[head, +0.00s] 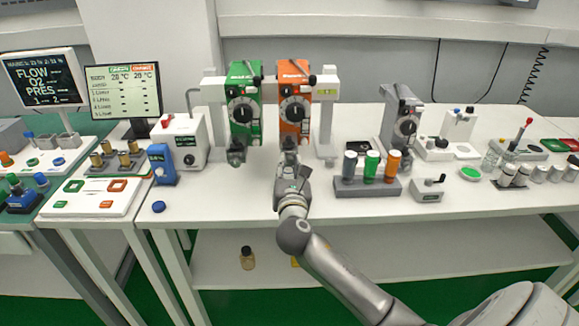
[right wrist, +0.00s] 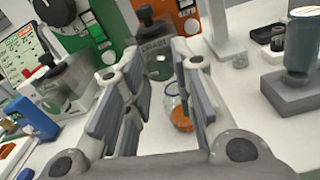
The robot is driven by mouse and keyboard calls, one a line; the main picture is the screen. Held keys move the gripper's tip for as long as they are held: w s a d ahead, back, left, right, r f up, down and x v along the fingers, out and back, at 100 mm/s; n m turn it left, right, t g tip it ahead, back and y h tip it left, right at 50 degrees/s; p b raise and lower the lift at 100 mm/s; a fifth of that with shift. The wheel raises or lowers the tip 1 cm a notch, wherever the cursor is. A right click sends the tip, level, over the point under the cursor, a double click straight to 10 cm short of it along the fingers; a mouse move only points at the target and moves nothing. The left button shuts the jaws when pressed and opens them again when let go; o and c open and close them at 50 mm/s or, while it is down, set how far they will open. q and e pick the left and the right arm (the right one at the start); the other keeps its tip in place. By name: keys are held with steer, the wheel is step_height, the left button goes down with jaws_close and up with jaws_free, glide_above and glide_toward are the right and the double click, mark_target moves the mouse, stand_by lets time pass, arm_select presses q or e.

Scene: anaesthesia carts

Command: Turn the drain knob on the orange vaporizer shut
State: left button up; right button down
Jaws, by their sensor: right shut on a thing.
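The orange vaporizer (head: 293,101) hangs on the stand's rail, to the right of the green one; its orange front also shows at the top of the right wrist view (right wrist: 181,10). Its grey drain block, labelled DRAIN (right wrist: 153,48), is low on its front, with the dark drain knob (right wrist: 145,16) on top. My right gripper (head: 290,160) is at this drain, below the dial. In the right wrist view its fingers (right wrist: 157,62) stand on either side of the drain, shut on it; the exact contact is unclear. My left gripper is not in view.
The green vaporizer (head: 243,107) is close on the left. A small flask with orange liquid (right wrist: 179,113) stands under the drain. A rack of coloured bottles (head: 367,187) stands to the right.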

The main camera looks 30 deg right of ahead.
steer(key=m, duration=0.7)
steer(key=shift+f+m, duration=0.15)
steer(key=shift+m, duration=0.25)
steer(key=m+b, duration=0.1)
steer(key=m, duration=0.4)
steer(key=shift+d+t+b, duration=0.1)
steer(key=shift+t+b, duration=0.2)
steer(key=shift+m+b, duration=0.6)
steer(key=shift+m, duration=1.8)
steer(key=c, duration=1.2)
jaws_free()
steer(key=shift+s, duration=0.1)
